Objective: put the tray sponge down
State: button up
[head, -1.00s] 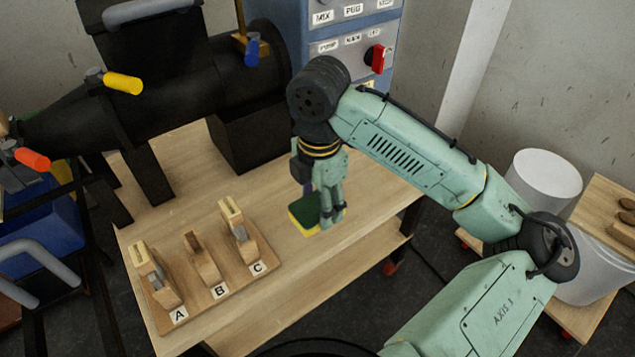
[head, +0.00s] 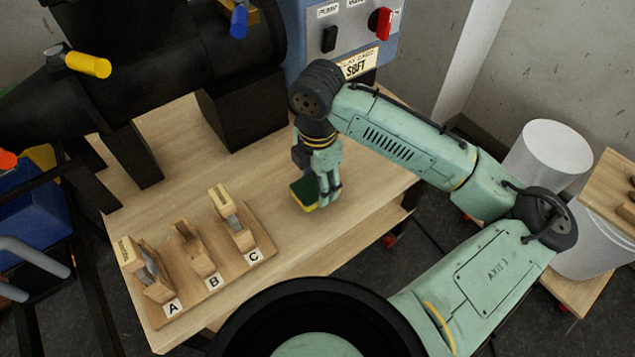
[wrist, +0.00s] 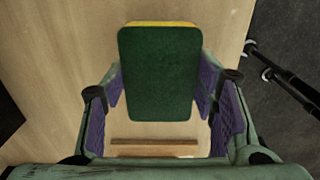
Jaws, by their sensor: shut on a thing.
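The sponge (head: 304,194) has a dark green face and a yellow side. In the head view it is at my gripper (head: 327,202), low over the wooden bench top; I cannot tell whether it touches the wood. In the wrist view the sponge (wrist: 160,75) sits between the two purple-padded fingers of my gripper (wrist: 160,92), green face towards the camera, with a strip of yellow along its far edge. My gripper is shut on it.
The wooden bench (head: 335,225) is clear around the sponge. A dark machine (head: 150,60) and a blue control cabinet (head: 300,40) stand behind.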

jog(key=shift+f, duration=0.6)
jog(key=shift+f, duration=0.1)
jog(key=o, duration=1.2)
jog(key=shift+o, duration=0.2)
notch_tip(320, 180, up, 12)
